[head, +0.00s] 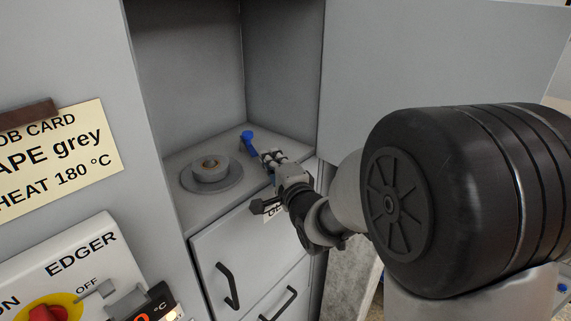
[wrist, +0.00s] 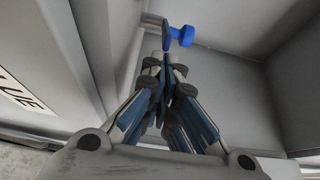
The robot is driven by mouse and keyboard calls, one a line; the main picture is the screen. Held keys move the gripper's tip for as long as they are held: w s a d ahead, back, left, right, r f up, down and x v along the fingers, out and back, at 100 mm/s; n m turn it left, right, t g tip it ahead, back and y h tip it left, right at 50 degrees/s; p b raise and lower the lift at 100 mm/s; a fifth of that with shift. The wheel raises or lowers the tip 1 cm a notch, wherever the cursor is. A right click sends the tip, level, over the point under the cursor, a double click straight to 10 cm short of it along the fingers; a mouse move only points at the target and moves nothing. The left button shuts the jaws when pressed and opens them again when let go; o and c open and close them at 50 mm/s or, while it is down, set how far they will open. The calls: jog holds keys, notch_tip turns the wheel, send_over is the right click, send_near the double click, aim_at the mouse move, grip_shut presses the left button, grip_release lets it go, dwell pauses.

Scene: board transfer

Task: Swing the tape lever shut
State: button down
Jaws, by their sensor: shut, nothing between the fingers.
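The blue tape lever (head: 250,144) stands on the shelf inside the open cabinet, to the right of the tape roll. It also shows in the wrist view as a blue piece with a round knob (wrist: 184,36) just past my fingertips. A grey tape roll (head: 210,169) lies on a round plate at the shelf's left. My gripper (head: 270,158) is shut and empty at the shelf's front edge, close to the lever. In the wrist view its fingertips (wrist: 166,62) are together, just short of the lever. Whether they touch it, I cannot tell.
The cabinet's side walls and back wall (head: 190,70) enclose the shelf. The cabinet door (head: 420,60) stands open on the right. Drawers with dark handles (head: 228,286) are below. The job card (head: 58,152) and edger panel (head: 60,275) are at the left.

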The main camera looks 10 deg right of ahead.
aim_at(246, 177)
jog(key=a+b, duration=0.1)
jog(key=a, duration=0.1)
jog(key=s+a+b, duration=0.1)
jog(key=a, duration=0.1)
jog(key=shift+f+b, duration=0.15)
jog(key=shift+b, duration=0.2)
jog(key=shift+s+a+b, duration=0.1)
jog(key=shift+a+b, duration=0.9)
jog(key=shift+a, duration=0.2)
